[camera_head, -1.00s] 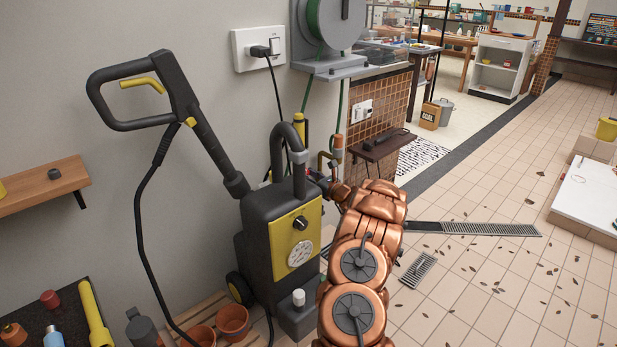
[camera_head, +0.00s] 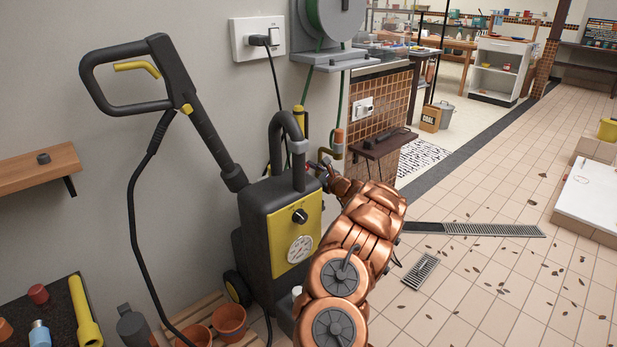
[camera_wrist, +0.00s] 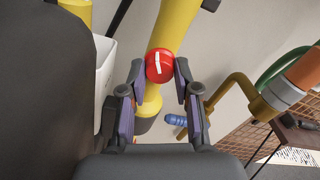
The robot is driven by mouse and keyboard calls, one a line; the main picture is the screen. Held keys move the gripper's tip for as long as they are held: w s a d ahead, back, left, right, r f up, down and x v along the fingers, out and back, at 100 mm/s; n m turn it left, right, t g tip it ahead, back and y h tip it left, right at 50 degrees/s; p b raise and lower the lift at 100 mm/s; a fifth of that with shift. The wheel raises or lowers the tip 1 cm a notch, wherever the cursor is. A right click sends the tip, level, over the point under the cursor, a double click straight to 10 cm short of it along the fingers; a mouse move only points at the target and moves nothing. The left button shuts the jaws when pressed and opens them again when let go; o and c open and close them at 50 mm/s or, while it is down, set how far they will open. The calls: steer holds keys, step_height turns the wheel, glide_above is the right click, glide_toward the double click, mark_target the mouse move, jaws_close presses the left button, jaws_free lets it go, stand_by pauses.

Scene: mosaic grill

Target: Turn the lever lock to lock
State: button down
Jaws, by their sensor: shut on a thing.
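The lever lock shows in the wrist view as a red round piece (camera_wrist: 159,66) with a white bar mark, set on a yellow pole (camera_wrist: 172,28). The white bar runs nearly upright in the picture, roughly along the pole. My gripper (camera_wrist: 161,76) is shut on the red piece, one finger on each side. In the head view the yellow pole (camera_head: 299,118) stands behind the pressure washer against the wall. My gripper (camera_head: 320,168) is small there and partly hidden by my copper arm, with a bit of red at its tips.
The black and yellow pressure washer (camera_head: 292,235) stands close left of my arm. A wall shelf (camera_head: 385,146) is to the right. The tiled floor farther right is mostly open.

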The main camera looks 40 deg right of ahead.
stand_by(0.3)
steer(key=c, duration=0.8)
jaws_free()
steer(key=shift+s, duration=0.1)
steer(key=s, duration=1.1)
steer(key=shift+s+a, duration=0.2)
steer(key=shift+s, duration=0.2)
